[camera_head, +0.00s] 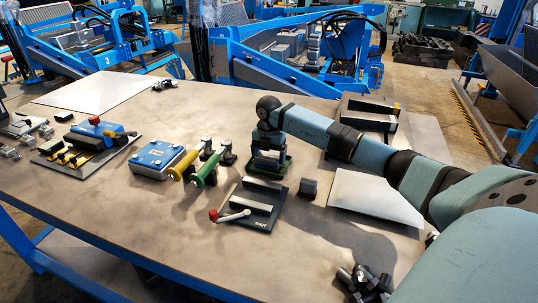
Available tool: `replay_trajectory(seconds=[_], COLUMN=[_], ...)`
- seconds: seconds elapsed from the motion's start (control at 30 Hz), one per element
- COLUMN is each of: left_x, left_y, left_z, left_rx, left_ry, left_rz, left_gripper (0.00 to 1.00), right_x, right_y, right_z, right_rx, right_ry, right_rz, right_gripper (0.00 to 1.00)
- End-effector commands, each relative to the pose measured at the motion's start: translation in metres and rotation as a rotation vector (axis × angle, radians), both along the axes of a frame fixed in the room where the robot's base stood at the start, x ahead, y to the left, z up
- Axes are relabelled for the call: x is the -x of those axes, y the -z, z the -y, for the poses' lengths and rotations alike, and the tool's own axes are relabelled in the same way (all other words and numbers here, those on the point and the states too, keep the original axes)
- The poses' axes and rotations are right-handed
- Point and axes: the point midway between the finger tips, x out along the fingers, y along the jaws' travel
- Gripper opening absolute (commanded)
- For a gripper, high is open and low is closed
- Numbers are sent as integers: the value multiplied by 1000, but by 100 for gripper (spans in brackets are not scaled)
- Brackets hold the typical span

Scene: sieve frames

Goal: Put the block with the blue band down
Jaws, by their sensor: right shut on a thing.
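My right gripper (268,158) points down near the middle of the table, over a small dark green-edged pad (283,170). It is shut on a block that is mostly hidden between the fingers. The blue band cannot be made out at this size. I cannot tell whether the block touches the pad or hangs just above it. My left gripper is not in view.
A dark plate with a grey bar and red-knobbed lever (257,206) lies in front of the gripper, beside a small dark block (308,188). Yellow-handled (183,164) and green-handled (206,168) tools and a blue box (156,157) stand left. A pale sheet (375,196) lies right.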

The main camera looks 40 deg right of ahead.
Motion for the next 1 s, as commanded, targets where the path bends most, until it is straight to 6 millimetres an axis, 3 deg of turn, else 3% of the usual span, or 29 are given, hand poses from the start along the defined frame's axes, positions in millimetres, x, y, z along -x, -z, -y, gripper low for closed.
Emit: replay_trajectory(seconds=[0.23,0.27,0.3,0.67,1.0], left_x=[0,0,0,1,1], left_y=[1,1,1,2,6], left_z=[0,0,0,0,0], left_rx=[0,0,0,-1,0], left_ry=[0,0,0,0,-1], left_rz=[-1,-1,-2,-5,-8], left_gripper=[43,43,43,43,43], right_x=[0,0,0,-1,-1], right_y=[2,3,2,-7,-76], right_z=[0,0,0,0,0], right_rx=[0,0,0,0,1], right_ry=[0,0,0,0,-1], right_rz=[1,0,0,2,5], right_gripper=[45,90,99,100,100])
